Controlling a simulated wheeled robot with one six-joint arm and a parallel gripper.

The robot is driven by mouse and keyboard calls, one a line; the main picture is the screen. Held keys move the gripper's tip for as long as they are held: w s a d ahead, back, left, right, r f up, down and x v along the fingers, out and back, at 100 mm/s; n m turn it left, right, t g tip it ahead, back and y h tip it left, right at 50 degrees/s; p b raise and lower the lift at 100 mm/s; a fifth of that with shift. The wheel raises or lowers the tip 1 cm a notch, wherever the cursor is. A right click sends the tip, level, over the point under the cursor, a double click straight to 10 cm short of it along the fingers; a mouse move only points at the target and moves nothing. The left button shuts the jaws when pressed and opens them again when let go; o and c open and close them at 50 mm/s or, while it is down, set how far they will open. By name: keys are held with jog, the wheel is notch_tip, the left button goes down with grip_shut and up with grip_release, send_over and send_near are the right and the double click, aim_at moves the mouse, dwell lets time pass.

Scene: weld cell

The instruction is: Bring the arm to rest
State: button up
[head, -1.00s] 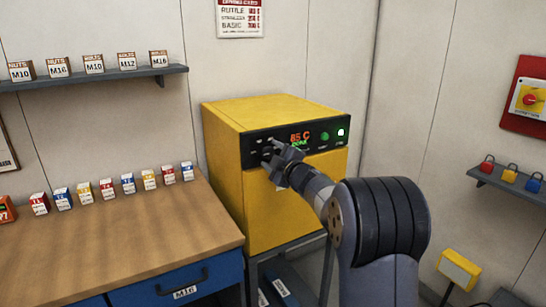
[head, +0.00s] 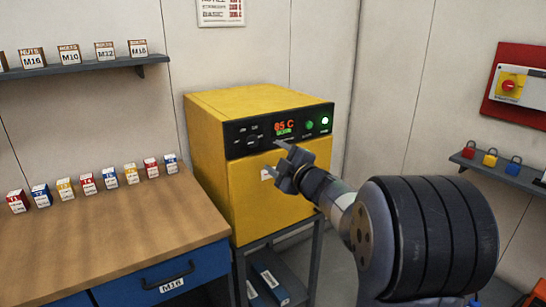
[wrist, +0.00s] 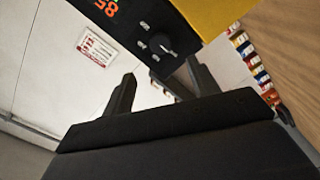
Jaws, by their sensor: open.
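My gripper (head: 277,161) is open and empty. In the head view it hovers in front of the yellow oven (head: 262,195), just below its black control panel, and looks apart from it. The panel carries a dark knob (head: 252,143), a red display reading 85 C (head: 284,126) and green lights at its right. In the wrist view the two fingers (wrist: 158,90) stand wide apart with nothing between them, and the knob (wrist: 161,45) shows beyond them.
A wooden bench (head: 110,225) with a row of small labelled boxes (head: 88,184) stands left of the oven. A shelf (head: 95,67) with labelled boxes hangs above it. A red switch panel (head: 515,85) and a shelf with padlocks (head: 505,170) are at the right.

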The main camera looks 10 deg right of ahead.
aim_at(254, 142)
jog(key=shift+w, duration=0.1)
jog(key=p+x, duration=0.1)
jog(key=x, duration=0.9)
jog(key=shift+w+a+p, duration=0.15)
jog(key=shift+w+p, duration=0.2)
jog(key=shift+p, duration=0.05)
jog(key=shift+s, duration=0.1)
